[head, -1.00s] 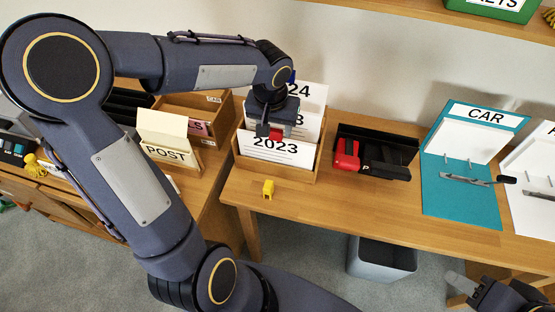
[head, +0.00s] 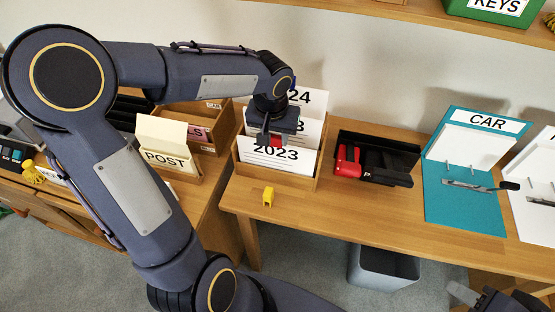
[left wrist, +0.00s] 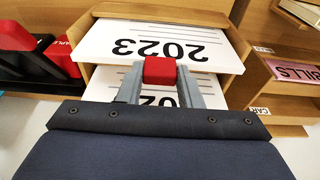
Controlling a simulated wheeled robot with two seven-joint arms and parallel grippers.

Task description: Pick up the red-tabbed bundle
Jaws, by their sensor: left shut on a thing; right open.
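The red tab (left wrist: 160,70) sits between the fingertips of my left gripper in the left wrist view. My left gripper (head: 272,140) is over the wooden file box and is shut on the red tab. A white bundle labelled 2023 (head: 277,153) stands at the front of the box; it also shows in the left wrist view (left wrist: 195,45). More labelled bundles (head: 308,98) stand behind it. Which sheet bears the tab is hard to tell, as the gripper hides its base. My right gripper (head: 470,298) is at the bottom right, open and only partly in view.
The wooden file box (head: 280,178) stands on the desk (head: 340,205). A yellow piece (head: 268,196) lies in front. A grey bin (head: 383,270) is below. POST cards (head: 165,158) stand left.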

